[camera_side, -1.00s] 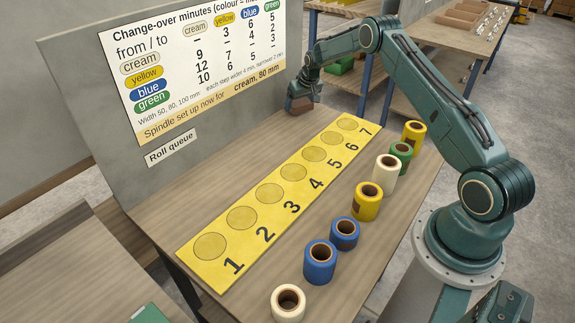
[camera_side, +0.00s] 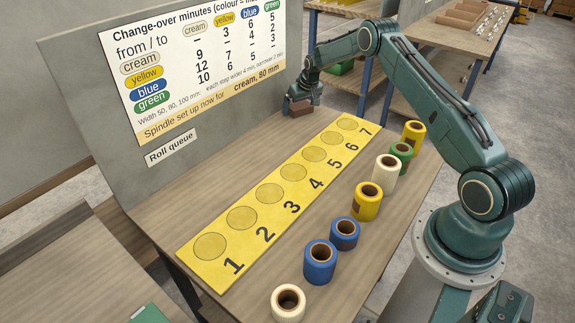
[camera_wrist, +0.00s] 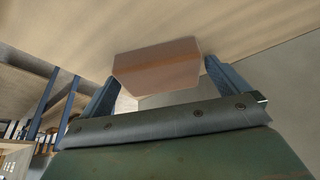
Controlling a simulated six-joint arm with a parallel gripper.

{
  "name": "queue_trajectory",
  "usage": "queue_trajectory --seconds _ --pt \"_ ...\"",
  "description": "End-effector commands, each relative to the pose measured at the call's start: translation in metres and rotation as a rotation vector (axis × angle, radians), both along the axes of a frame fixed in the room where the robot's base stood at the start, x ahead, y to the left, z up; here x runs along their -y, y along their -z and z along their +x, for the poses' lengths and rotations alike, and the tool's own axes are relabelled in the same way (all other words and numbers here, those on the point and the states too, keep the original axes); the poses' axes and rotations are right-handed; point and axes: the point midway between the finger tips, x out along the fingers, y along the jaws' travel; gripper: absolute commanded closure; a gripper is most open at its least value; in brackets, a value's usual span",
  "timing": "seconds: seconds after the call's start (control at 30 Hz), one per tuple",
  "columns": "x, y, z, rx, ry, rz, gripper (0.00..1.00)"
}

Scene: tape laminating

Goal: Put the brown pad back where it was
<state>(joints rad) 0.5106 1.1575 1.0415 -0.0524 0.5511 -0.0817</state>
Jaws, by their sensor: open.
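The brown pad (camera_side: 301,109) is a small brown block at the far end of the wooden table, near the foot of the grey panel. In the wrist view the brown pad (camera_wrist: 157,66) shows its broad face between the tips of my two blue-grey fingers. My gripper (camera_side: 301,102) is open and still around the pad, just above the tabletop. It also shows in the wrist view (camera_wrist: 160,80), with a finger at each side of the pad. I cannot tell whether a finger still touches it. The pad's underside is hidden.
A yellow board (camera_side: 225,262) with numbered circles lies in the middle, its circles empty. Several tape rolls, such as a yellow roll (camera_side: 366,207), stand along its right side. The grey panel (camera_side: 75,105) with a chart rises along the left edge.

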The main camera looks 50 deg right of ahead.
Motion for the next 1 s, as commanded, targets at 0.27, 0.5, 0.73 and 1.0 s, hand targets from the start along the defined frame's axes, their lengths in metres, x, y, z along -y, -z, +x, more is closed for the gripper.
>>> queue_trajectory --seconds 0.27,0.5,0.73,1.0 --pt "-0.002 -0.015 -0.004 0.001 0.000 0.000 0.00" --pt "-0.006 -0.040 -0.014 0.002 0.000 -0.001 0.00" --pt "-0.010 -0.068 -0.025 0.002 0.000 -0.001 0.00" --pt "-0.015 -0.099 -0.037 0.001 0.000 0.000 0.00"
